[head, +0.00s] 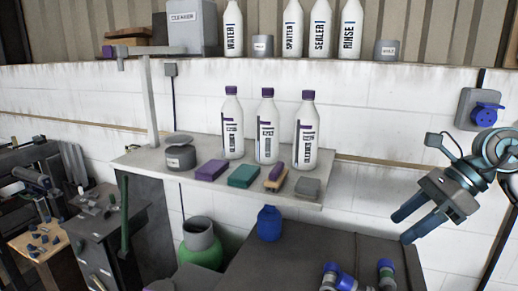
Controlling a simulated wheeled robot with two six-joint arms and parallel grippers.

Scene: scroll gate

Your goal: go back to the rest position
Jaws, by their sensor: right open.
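My right gripper (415,222) is at the right of the head view, in front of the white wall and above the dark work surface. Its two fingers point down and to the left, and a gap shows between them. It is open and holds nothing that I can see. It is apart from the shelf and the things on it. My left gripper does not show in this view.
A grey shelf (215,189) carries several white bottles (267,130), a purple block (211,170) and a teal block (244,176). A blue bottle (270,224) stands by the dark work surface (300,262). A blue wall socket (486,108) is near my right arm.

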